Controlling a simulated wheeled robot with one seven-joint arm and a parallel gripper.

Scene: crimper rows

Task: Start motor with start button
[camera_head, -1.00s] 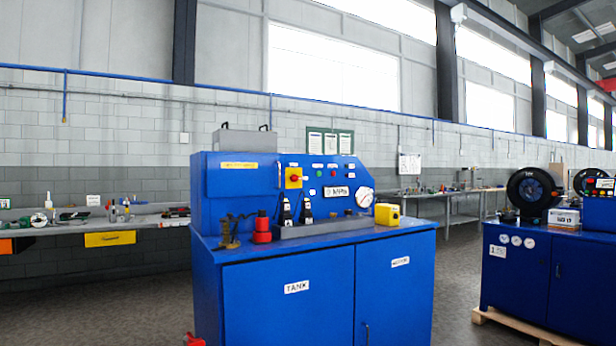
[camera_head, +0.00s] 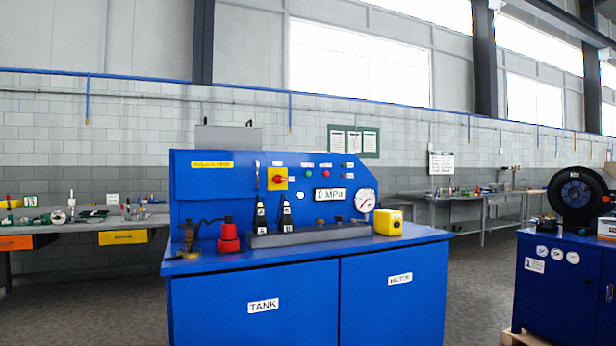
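A blue machine cabinet (camera_head: 255,285) with "TANK" and a second label on its doors stands in the middle of the head view. Its upright blue panel (camera_head: 215,183) carries a small green button (camera_head: 308,174) and a red button (camera_head: 325,174) side by side; their labels are too small to read. A red rotary switch on a yellow plate (camera_head: 277,179) sits to their left. Below the buttons are a "4 MPa" display (camera_head: 329,195) and a round gauge (camera_head: 364,201). My gripper is not in view.
On the cabinet top stand two black levers (camera_head: 286,217), a red part (camera_head: 229,236) and a yellow box (camera_head: 389,222). A workbench (camera_head: 140,223) runs behind at left. Another blue cabinet (camera_head: 560,285) with a black reel (camera_head: 577,195) stands at right. Floor shows between the cabinets.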

